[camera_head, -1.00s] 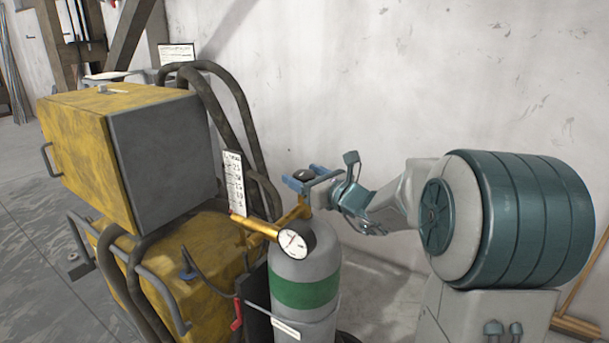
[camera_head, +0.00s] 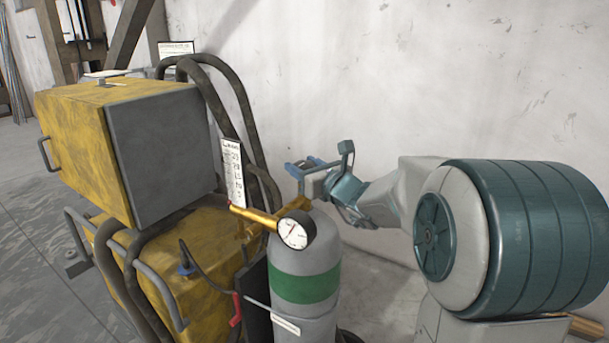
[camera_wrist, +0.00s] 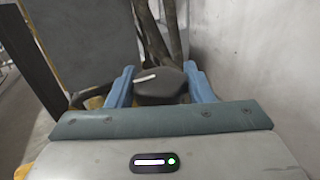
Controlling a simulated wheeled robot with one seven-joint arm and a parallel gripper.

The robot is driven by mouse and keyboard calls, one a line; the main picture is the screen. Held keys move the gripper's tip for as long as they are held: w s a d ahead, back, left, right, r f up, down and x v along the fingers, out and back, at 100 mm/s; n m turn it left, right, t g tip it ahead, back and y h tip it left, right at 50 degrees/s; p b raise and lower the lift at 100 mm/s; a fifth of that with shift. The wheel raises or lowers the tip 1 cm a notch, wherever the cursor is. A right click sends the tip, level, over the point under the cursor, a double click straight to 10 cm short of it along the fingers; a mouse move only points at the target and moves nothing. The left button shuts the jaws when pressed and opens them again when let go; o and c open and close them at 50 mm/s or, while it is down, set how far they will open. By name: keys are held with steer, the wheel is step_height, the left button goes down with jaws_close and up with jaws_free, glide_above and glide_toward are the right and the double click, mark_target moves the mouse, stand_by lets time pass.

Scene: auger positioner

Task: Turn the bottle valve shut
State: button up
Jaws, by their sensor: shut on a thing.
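The grey gas bottle (camera_head: 300,262) with a green band stands upright in the middle of the head view. A brass regulator with a round white gauge (camera_head: 294,233) sits at its neck. My gripper (camera_head: 305,167) is above the bottle's top, reaching in from the right. In the wrist view the dark round valve knob (camera_wrist: 160,88), with a white mark on its top, sits between the two blue fingers of my gripper (camera_wrist: 162,84), which are shut on its sides. In the head view the knob is mostly hidden by my gripper.
A yellow machine with a grey front panel (camera_head: 160,160) stands close on the left. Dark hoses (camera_head: 232,95) and a white label plate (camera_head: 233,172) rise behind the bottle. A pale wall (camera_head: 400,80) is behind, with some free floor between.

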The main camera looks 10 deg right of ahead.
stand_by(0.3)
steer(key=o, duration=1)
steer(key=shift+s+d, duration=0.1)
steer(key=shift+s, duration=0.05)
steer(key=v, duration=1.3)
steer(key=shift+s, duration=0.3)
